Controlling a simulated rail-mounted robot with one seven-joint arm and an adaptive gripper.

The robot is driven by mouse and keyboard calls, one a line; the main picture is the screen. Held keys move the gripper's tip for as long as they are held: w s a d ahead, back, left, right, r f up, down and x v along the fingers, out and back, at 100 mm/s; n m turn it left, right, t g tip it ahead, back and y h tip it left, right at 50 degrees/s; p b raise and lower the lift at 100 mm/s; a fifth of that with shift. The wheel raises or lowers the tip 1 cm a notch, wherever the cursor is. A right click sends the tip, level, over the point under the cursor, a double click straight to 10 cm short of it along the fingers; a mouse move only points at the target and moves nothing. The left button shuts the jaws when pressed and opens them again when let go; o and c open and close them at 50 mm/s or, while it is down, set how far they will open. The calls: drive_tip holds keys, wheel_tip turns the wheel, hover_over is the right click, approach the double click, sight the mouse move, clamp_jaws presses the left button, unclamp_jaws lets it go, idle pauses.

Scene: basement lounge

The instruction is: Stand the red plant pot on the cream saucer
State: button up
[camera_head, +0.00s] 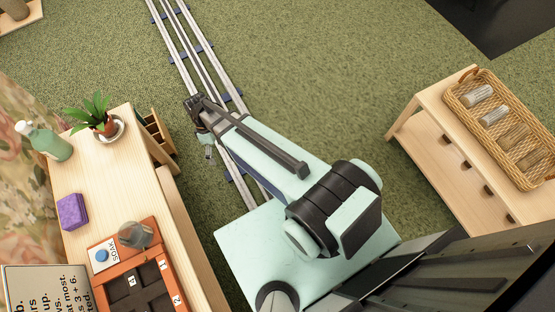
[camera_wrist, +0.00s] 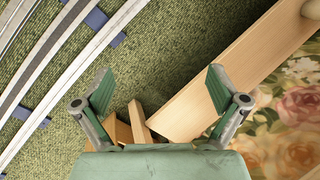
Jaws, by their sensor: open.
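The red plant pot (camera_head: 107,127) holds a leafy green plant and stands upright on the left wooden table in the head view. The cream saucer (camera_head: 119,136) shows around its lower right side. The pot appears to be on the saucer, off toward its left side; the contact under it is hidden. My gripper (camera_head: 205,140) is to the right of the table, over the rail side, apart from the pot. In the wrist view my gripper (camera_wrist: 160,85) has its green fingers spread wide with nothing between them. Neither pot nor saucer shows there.
The table also bears a green bottle (camera_head: 46,142), a purple block (camera_head: 72,211), a glass (camera_head: 135,235) and an orange tray (camera_head: 165,238). A wicker basket (camera_head: 465,99) is on the right-hand table. Rails (camera_head: 183,42) cross the green carpet; a beige wooden surface (camera_wrist: 250,55) lies beyond my fingers.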

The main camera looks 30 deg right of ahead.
drive_tip(key=s+d+f+m+g, duration=0.1)
drive_tip(key=s+d+f+m, duration=0.2)
drive_tip(key=s, duration=0.6)
drive_tip(key=s+d+f+m+g, duration=0.1)
drive_tip(key=s+d+f+m, duration=0.2)
drive_tip(key=s, duration=0.6)
drive_tip(key=s+d+f+m, duration=0.3)
drive_tip(key=s+d, duration=0.3)
drive_tip(key=s, duration=0.3)
drive_tip(key=shift+f+m+g+h, duration=0.3)
drive_tip(key=shift+m+g, duration=0.1)
drive_tip(key=shift+m, duration=0.3)
drive_tip(key=shift+s+r, duration=0.1)
